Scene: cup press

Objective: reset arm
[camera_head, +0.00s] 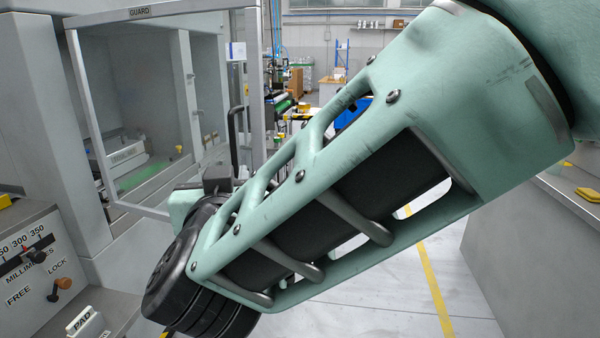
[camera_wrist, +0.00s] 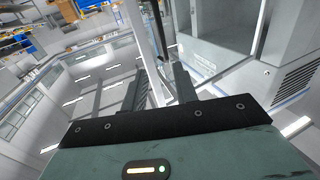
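My arm crosses the head view from the upper right to the lower middle. My gripper (camera_wrist: 160,82) shows in the wrist view as two dark fingers standing apart, with nothing clearly held between them. In the head view only a small part of it shows, mostly hidden behind my forearm. The guard door (camera_head: 162,12) of the press is framed in grey metal and stands swung out, with a black upright handle (camera_head: 233,140) on its right side. In the wrist view the pale door frame (camera_wrist: 150,40) runs beyond and between the fingers; contact cannot be told.
The press cabinet (camera_head: 35,100) stands at the left, with a control panel (camera_head: 35,265) marked in millimetres, FREE and LOCK. A PAD label (camera_head: 79,321) is at lower left. A grey counter (camera_head: 535,255) stands at the right. Open floor (camera_head: 385,290) lies between.

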